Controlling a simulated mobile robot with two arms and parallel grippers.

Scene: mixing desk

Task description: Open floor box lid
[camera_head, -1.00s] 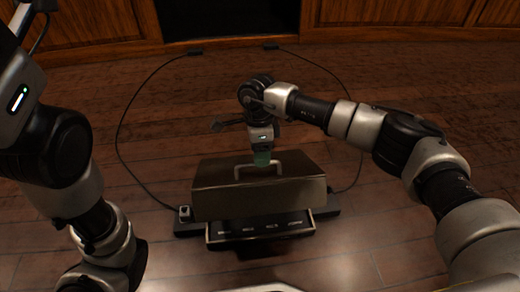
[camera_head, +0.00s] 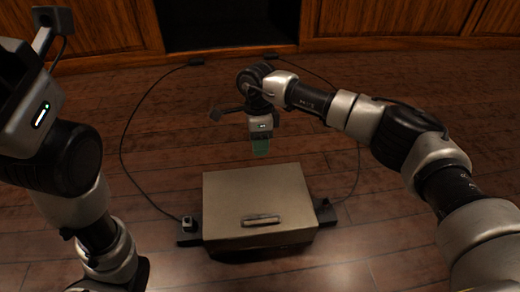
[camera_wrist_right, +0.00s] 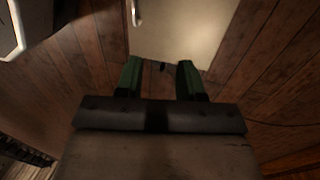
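The floor box (camera_head: 290,190) sits on the wooden floor with its metal lid lying flat and closed over it. The lid's handle (camera_head: 262,219) is near the front edge. My right gripper (camera_head: 261,148) hangs pointing down just behind the back edge of the lid, apart from the handle. In the right wrist view its two green fingers (camera_wrist_right: 160,80) are spread with nothing between them. The lid (camera_wrist_right: 185,30) and handle (camera_wrist_right: 136,12) also show there, beyond the fingertips. My left arm is at the left; its gripper is out of view.
Black cables (camera_head: 123,140) loop over the floor on both sides of the box to small black pieces near the cabinet. A small socket piece (camera_head: 188,224) sits at the box's left. Wooden cabinets (camera_head: 390,30) stand behind. Floor in front of the box is clear.

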